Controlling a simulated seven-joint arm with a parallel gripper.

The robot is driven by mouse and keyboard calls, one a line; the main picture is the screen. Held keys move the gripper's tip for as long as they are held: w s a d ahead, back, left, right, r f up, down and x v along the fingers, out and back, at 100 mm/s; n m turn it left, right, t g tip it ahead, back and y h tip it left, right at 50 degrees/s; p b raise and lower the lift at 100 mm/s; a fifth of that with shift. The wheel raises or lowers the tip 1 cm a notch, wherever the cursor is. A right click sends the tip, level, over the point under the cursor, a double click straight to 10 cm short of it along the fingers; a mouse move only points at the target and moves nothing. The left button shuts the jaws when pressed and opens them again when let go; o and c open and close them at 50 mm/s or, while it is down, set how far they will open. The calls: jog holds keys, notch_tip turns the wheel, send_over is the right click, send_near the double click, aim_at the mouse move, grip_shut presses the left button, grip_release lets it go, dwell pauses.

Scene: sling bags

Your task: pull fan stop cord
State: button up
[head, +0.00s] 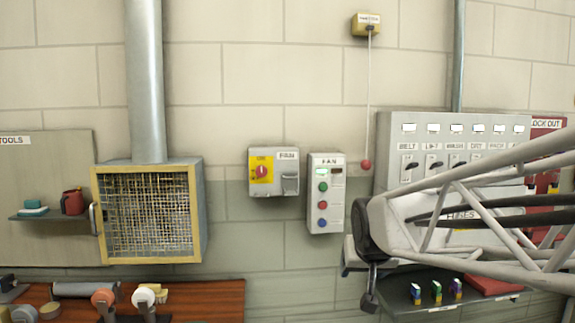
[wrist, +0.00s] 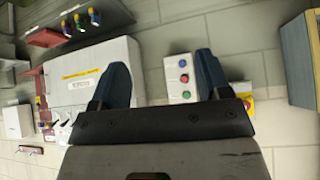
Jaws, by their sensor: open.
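The fan stop cord (head: 369,95) hangs down the wall from a small yellow pull-switch box (head: 367,25). A red ball (head: 366,164) is at its lower end, up and right of the grey FAN button box (head: 325,194). My gripper (head: 368,272) is at the right in the head view, below the ball and apart from it. In the wrist view my gripper (wrist: 161,78) has its two dark fingers spread wide, with nothing held between them. The FAN box (wrist: 181,77) shows there near one fingertip. I cannot make out the cord or ball in the wrist view.
A grey switch panel (head: 385,128) stands right of the cord, partly behind my arm. A yellow-faced isolator (head: 273,171) is left of the FAN box. A shelf (head: 405,306) with coloured fuses lies below. A mesh-fronted box (head: 200,215) is at left.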

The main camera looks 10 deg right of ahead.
jog(key=w+d+r+m+t, duration=0.1)
jog(key=w+d+r+t, duration=0.15)
jog(key=w, duration=0.65)
jog(key=w+d+r+t+h, duration=0.1)
jog(key=w+d+r, duration=0.25)
jog(key=w, duration=0.45)
jog(key=w+d+r+m+t, duration=0.1)
jog(key=w+d+r+t, duration=0.15)
jog(key=w, duration=0.65)
jog(key=t+h, duration=0.1)
jog(key=t, duration=0.3)
send_near(367, 166)
jog(key=shift+m, duration=0.3)
jog(key=w, duration=0.4)
jog(key=shift+w+d, duration=0.15)
jog(key=shift+d, duration=0.2)
jog(key=shift+w+f, duration=0.1)
jog(key=shift+w+d, duration=0.25)
jog(key=shift+w, duration=1)
jog(key=shift+w+d, duration=0.2)
jog(key=shift+w, duration=1)
jog(key=shift+w+d, duration=0.25)
jog(key=shift+w, duration=1)
